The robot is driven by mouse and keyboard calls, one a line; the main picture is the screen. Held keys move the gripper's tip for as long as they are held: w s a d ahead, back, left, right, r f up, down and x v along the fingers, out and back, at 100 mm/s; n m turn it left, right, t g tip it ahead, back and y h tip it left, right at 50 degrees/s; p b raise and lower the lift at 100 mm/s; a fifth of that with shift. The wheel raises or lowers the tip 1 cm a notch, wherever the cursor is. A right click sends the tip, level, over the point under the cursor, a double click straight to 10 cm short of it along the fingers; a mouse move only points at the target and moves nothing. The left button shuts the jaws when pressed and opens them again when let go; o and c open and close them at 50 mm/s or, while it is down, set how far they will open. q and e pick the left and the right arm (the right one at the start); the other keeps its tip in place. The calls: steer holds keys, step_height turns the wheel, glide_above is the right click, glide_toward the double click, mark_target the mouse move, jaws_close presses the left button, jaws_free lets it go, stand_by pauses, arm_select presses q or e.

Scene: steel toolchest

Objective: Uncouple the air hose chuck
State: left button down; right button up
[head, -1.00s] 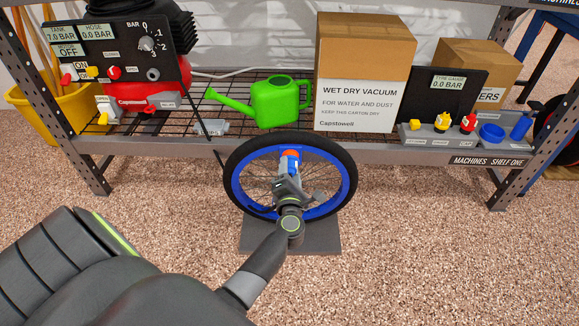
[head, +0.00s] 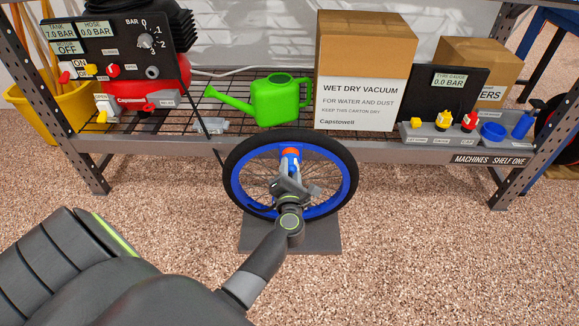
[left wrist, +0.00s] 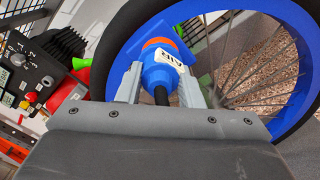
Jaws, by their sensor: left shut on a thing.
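The air hose chuck (left wrist: 160,68) is blue with an orange collar and a white "AIR" label. My left gripper (left wrist: 158,88) is shut on it, one finger on each side, in the left wrist view. In the head view the chuck's orange part (head: 290,154) shows at the wheel's upper middle, and my left gripper (head: 291,180) covers much of the rest. The wheel (head: 338,197) has a blue rim and black tyre and stands upright on a dark base plate (head: 322,240). Whether the chuck still sits on a valve is hidden. My right gripper is not in view.
Behind the wheel, a steel shelf (head: 280,151) holds a compressor panel (head: 110,48) reading tank 7.0 bar and hose 0.0 bar. It also holds a green watering can (head: 275,101), a vacuum carton (head: 362,95) and a tyre gauge board (head: 450,95) reading 0.0 bar. The floor in front is clear.

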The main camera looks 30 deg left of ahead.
arm_select(q)
steer(key=shift+n+b, duration=0.65)
steer(key=shift+n, duration=1.05)
steer(key=shift+f+n+b, duration=0.1)
steer(key=shift+n+b, duration=0.2)
steer(key=shift+n, duration=0.2)
steer(key=shift+n+b, duration=1.2)
steer(key=shift+n, duration=1.3)
steer(key=shift+s+d, duration=0.45)
steer(key=shift+s, duration=0.15)
steer(key=shift+p+v, duration=0.3)
steer(key=shift+v, duration=0.95)
